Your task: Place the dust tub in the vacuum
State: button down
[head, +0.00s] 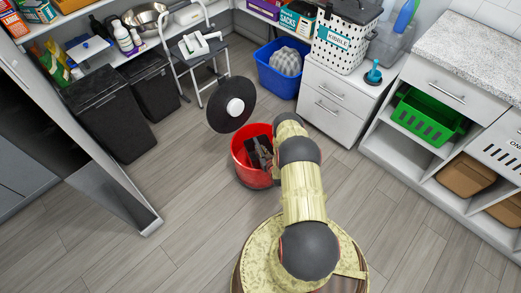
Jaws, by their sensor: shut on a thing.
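A round red open-topped body (241,164) stands on the floor in the middle of the head view, and I take it to be the vacuum. A black disc with a white round centre (219,117), which looks like its raised lid, is tilted up behind it. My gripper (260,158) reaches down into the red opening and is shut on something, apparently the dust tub. The held part is small and dark in the shadow. My arm hides the right side of the opening, so I cannot tell how deep the tub sits.
Two dark bins (110,118) stand at left, near a step stool (205,62). A blue bin (279,84) and a white drawer cabinet (335,103) stand behind. Shelves with a green basket (427,117) line the right. The floor around the red body is clear.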

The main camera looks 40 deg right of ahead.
jog(key=shift+f, duration=0.3)
jog(key=c, duration=1.7)
grip_release()
